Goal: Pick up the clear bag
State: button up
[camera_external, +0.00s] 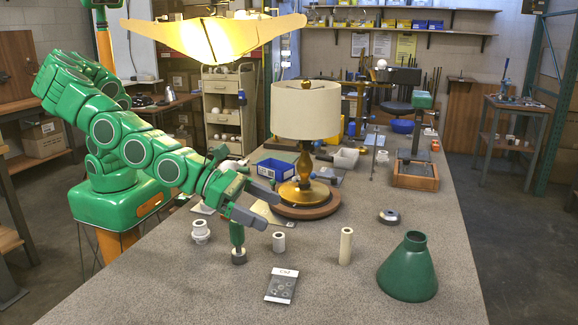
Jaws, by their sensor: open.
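The clear bag (281,291) lies flat on the grey workbench (190,285) near the front. It has a white label strip along its top and small grey ring-like parts inside. My gripper (272,211) is open, with its two grey fingers spread and pointing right. It is above the bench, behind and slightly left of the bag in the picture, and apart from it. Nothing shows between the fingers.
A green-handled tool (237,236) stands just below my gripper. White cylinders (279,242), a tall cream tube (346,246) and a green cone (408,268) stand around the bag. A lamp (304,135) stands behind.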

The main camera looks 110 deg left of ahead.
aim_at(281, 282)
jog(key=shift+f, duration=8.85)
jog(key=shift+x, duration=1.55)
jog(key=c, duration=0.7)
